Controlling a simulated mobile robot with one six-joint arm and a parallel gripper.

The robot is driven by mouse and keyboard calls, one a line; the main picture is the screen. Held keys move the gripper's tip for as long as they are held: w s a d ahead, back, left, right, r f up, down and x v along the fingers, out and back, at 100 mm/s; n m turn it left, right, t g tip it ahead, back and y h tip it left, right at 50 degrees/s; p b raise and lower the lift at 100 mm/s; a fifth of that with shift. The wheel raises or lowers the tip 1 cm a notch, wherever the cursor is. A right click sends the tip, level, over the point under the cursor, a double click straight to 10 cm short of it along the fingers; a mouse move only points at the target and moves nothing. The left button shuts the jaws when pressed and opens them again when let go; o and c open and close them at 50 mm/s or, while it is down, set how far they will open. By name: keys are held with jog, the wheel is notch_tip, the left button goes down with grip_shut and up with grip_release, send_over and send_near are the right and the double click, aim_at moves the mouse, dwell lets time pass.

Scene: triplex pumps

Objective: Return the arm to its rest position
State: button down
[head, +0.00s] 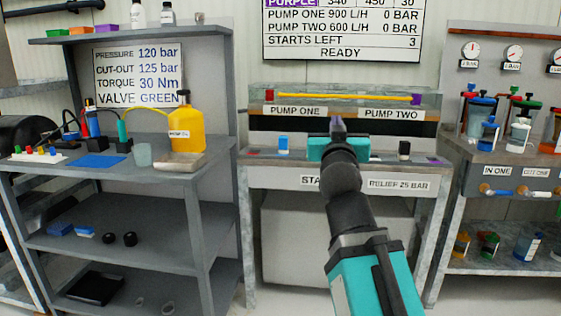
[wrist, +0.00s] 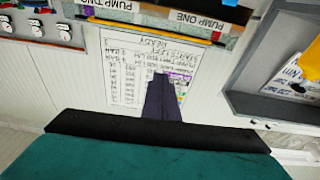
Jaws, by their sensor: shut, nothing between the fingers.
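My arm, teal and black, reaches up from the lower right of the head view toward the middle bench. My gripper (head: 337,124) is in front of the bench, between the PUMP ONE (head: 295,111) and PUMP TWO (head: 391,115) labels. In the wrist view my gripper's dark fingers (wrist: 161,78) are together with nothing between them. That view is upside down, and the fingertips overlap the wall board (wrist: 125,60). My arm hides part of the bench front and the label reading STA.
A grey shelf unit (head: 222,180) at left holds a yellow jug (head: 186,130), a glass and a metal tray. The middle bench (head: 262,184) carries a blue-capped item (head: 283,144). A right bench (head: 490,174) holds gauges and several filter cups. Floor shows between benches.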

jog(key=w+d+f+g+p, duration=0.1)
jog(key=w+f+g+p, duration=0.25)
jog(key=f+p, duration=0.45)
jog(key=w+d+f+g+p, duration=0.2)
jog(key=w+f+p, duration=0.25)
jog(key=f, duration=0.55)
jog(key=s+d+f+g+p, duration=0.1)
jog(key=s+f+g+p, duration=0.25)
jog(key=f+p, duration=0.45)
jog(key=s+d+f+g+p, duration=0.2)
jog(key=s+f+p, duration=0.15)
jog(key=f, duration=0.95)
jog(key=s+d+f+g+p, duration=0.1)
jog(key=s+f+g+p, duration=0.3)
jog(key=s+f, duration=0.45)
jog(key=s+f+g+p, duration=0.35)
jog(key=s+f, duration=0.25)
jog(key=s, duration=0.6)
jog(key=s+a+f+g+y+p, duration=0.1)
jog(key=s+g, duration=0.1)
jog(key=s, duration=0.5)
jog(key=s+a+f+g+y+p, duration=0.1)
jog(key=s+g, duration=0.1)
jog(key=s, duration=0.5)
jog(key=s+a+f+n+g+p, duration=0.1)
jog(key=s+a+g, duration=0.1)
jog(key=s, duration=0.6)
jog(key=shift+f+g+y+p, duration=0.2)
jog(key=shift+g+y+p, duration=0.1)
jog(key=shift+g+y, duration=0.15)
